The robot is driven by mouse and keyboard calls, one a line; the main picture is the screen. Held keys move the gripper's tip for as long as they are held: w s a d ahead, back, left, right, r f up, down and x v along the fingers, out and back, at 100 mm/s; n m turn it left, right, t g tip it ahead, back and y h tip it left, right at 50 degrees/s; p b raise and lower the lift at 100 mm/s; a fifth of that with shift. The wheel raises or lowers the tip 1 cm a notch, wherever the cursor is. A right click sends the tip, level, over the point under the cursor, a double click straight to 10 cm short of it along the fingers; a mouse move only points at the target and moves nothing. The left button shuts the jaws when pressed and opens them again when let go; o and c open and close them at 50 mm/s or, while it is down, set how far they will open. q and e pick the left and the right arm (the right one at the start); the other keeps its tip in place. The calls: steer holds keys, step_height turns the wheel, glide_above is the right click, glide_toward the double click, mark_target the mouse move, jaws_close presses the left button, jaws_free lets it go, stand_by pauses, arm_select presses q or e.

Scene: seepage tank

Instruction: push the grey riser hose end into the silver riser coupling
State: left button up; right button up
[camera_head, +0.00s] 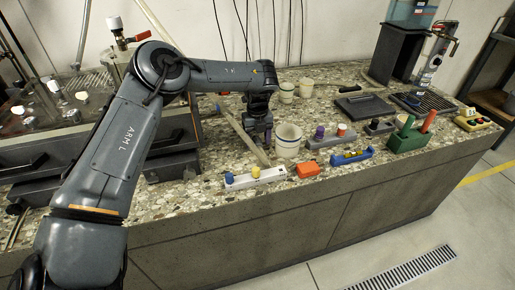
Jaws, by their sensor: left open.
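My left gripper (258,138) points down over the speckled countertop, left of a white cup. It is open, and its fingertips are small and dark in this view. A long pale grey-beige rod or hose (236,126) lies slantwise on the counter beside and partly behind the gripper; I cannot tell which, nor whether the fingers touch it. I cannot pick out the silver riser coupling for certain. A metal fitting with a red lever (124,41) stands at the tank on the left. My right gripper is out of view.
The white cup (288,141) stands close right of my gripper. A green caddy (408,137) stands farther right.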

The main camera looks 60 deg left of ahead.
arm_select(q)
steer(key=shift+f, duration=0.15)
steer(key=c, duration=1.1)
